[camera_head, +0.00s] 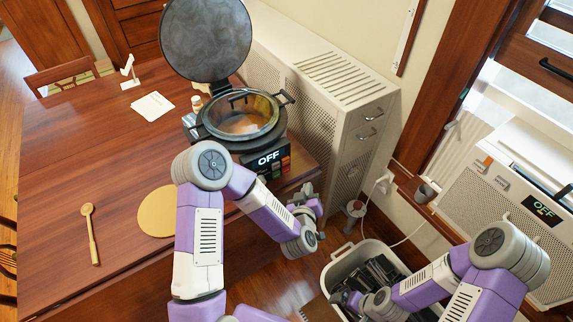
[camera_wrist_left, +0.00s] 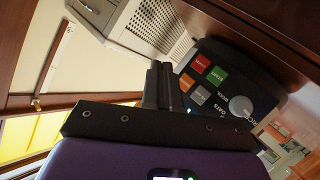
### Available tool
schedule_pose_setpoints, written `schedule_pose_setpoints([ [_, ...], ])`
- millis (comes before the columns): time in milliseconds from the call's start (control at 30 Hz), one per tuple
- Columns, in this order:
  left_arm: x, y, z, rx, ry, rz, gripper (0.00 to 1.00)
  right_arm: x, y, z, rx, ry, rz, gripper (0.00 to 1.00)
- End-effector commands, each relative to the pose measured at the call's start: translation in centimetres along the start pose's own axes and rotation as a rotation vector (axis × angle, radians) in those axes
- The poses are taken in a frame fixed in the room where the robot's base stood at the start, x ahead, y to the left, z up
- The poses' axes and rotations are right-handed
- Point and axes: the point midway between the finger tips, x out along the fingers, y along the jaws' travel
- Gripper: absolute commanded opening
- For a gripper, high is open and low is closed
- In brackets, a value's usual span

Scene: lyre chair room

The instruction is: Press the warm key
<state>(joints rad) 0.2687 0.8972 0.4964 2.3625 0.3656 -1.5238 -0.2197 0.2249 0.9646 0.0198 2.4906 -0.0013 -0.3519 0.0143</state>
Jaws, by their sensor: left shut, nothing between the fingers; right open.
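The cooker (camera_head: 218,133) stands at the table's far right edge with its round lid (camera_head: 206,40) raised. Its front panel (camera_head: 270,160) reads OFF and has coloured keys at the right. I cannot surely read which is the warm key. My left gripper (camera_head: 307,190) is shut and empty, in front of the panel; its fingers (camera_wrist_left: 158,75) appear apart from the keys. My right gripper (camera_head: 343,299) is open, low near the bin.
A pale bin (camera_head: 340,262) with dark contents stands on the floor. A vented cabinet (camera_head: 335,105) stands behind the cooker. A wooden spoon (camera_head: 91,232), a round mat (camera_head: 157,212) and papers (camera_head: 152,106) lie on the table (camera_head: 60,180).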

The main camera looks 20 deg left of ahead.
Motion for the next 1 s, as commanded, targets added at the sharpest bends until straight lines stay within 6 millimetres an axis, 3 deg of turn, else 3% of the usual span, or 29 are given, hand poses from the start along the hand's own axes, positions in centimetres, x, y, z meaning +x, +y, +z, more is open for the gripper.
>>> schedule_pose_setpoints([
  [367, 0.4, -0.3, -0.3, 0.0, -0.001, -0.001, 0.0, -0.2, -0.1, 0.0, 0.0, 0.0, 0.0, 1.0],
  [800, 4.3, -3.3, -3.3, 0.0, -0.002, -0.002, 0.0, -1.4, -0.5, 0.1, 0.0, 0.0, 0.0, 1.0],
  [1000, 5.7, -4.2, -4.1, 0.001, -0.001, 0.0, 0.0, -1.0, -0.4, 0.0, 0.0, 0.0, 0.0, 1.0],
])
